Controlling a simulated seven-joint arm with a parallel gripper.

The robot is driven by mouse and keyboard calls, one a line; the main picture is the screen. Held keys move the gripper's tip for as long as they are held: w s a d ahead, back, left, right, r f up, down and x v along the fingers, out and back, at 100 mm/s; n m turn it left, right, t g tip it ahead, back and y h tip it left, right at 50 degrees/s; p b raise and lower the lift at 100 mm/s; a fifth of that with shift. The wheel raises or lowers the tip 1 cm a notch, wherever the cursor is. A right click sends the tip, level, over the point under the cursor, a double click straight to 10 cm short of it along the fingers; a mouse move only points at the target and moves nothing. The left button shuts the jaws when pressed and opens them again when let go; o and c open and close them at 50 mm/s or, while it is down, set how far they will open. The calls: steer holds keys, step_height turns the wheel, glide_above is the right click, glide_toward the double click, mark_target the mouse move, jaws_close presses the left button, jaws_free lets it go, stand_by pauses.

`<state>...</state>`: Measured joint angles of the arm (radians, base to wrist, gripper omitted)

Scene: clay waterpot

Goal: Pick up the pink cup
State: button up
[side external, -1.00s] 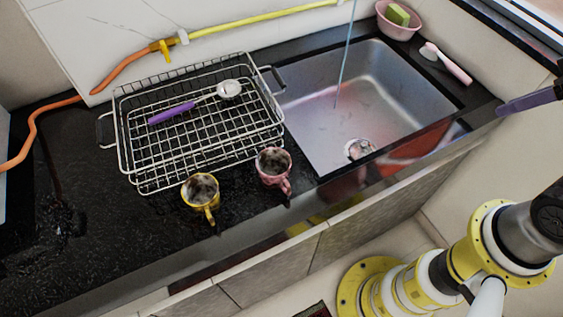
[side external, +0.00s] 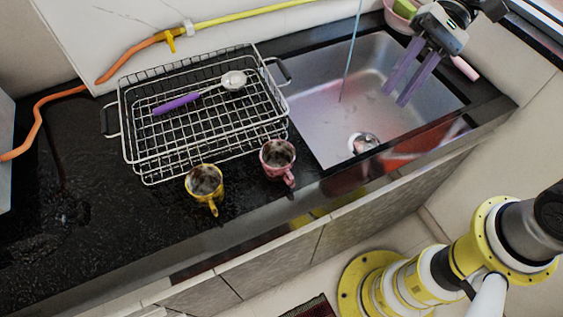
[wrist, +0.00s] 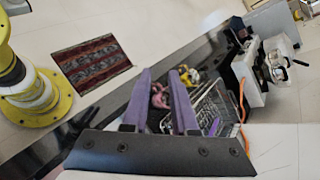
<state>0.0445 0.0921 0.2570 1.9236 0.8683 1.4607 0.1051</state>
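The pink cup (side external: 290,177) stands upright on the dark counter, between the dish rack and the sink, with its handle towards the front edge. It looks dark inside. My gripper (side external: 395,98) has two purple fingers, apart and empty, over the sink, to the right of the pink cup and well clear of it. In the wrist view, the pink cup (wrist: 160,98) shows in the gap between the fingers of my gripper (wrist: 160,72), some distance beyond and partly hidden.
A yellow cup (side external: 213,204) stands left of the pink cup. A wire dish rack (side external: 150,178) behind them holds a purple-handled ladle (side external: 177,104). The sink (side external: 330,130) lies to the right, with a thin water stream (side external: 350,50). A pink bowl with a sponge is partly hidden behind my gripper.

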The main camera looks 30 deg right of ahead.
steer(key=w+a+f+m+g+y, duration=0.1)
steer(key=w+a+f+m+y, duration=0.2)
steer(key=w+f, duration=0.35)
steer(key=m+y, duration=0.4)
steer(key=m, duration=0.2)
glide_toward(294, 181)
steer(key=a, duration=0.1)
steer(key=s+a+f, duration=0.1)
steer(key=shift+a, duration=0.3)
steer(key=shift+t, duration=0.3)
steer(key=shift+w+x, duration=0.2)
steer(key=shift+x, duration=2.6)
steer(key=shift+f, duration=0.1)
jaws_close()
